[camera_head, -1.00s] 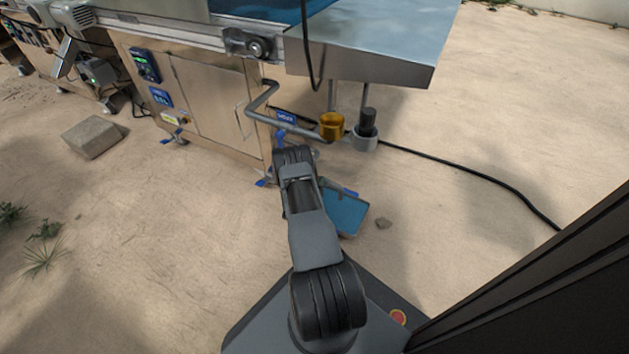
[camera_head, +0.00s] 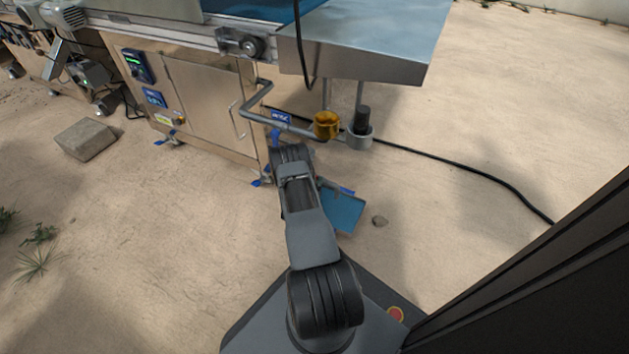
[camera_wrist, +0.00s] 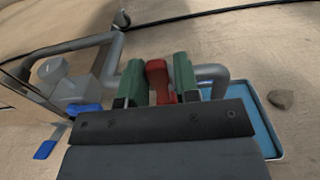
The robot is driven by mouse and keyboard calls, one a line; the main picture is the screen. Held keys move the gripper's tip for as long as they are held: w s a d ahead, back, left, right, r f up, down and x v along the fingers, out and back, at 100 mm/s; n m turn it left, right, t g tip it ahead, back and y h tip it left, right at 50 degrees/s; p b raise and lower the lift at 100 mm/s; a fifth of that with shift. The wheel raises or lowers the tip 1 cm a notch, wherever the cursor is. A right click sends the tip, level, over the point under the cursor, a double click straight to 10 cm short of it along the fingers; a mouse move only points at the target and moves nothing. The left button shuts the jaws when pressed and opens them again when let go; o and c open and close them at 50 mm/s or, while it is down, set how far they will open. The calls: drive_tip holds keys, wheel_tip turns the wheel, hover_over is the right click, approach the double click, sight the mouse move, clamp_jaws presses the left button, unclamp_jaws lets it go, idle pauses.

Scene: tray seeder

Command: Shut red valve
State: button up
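The red valve (camera_wrist: 158,82) shows in the wrist view as a short red handle by the grey pipe (camera_wrist: 217,80). My gripper (camera_wrist: 158,76) has green fingertips, one on each side of the red handle. The fingers stand very close to it. I cannot tell whether they press on it. The handle's lower end is hidden behind the gripper's dark front plate. In the head view the red valve and my fingertips are hidden behind my arm.
A steel machine cabinet (camera_head: 205,95) stands at the upper left. A blue tray (camera_head: 343,212) lies on the ground beside my arm. A black cable (camera_head: 470,172) runs right across open sand.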

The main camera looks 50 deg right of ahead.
drive_tip(key=o, duration=0.3)
drive_tip(key=p+v, duration=0.4)
drive_tip(key=v, duration=0.9)
drive_tip(key=shift+a+p, duration=0.35)
drive_tip(key=shift+a, duration=0.05)
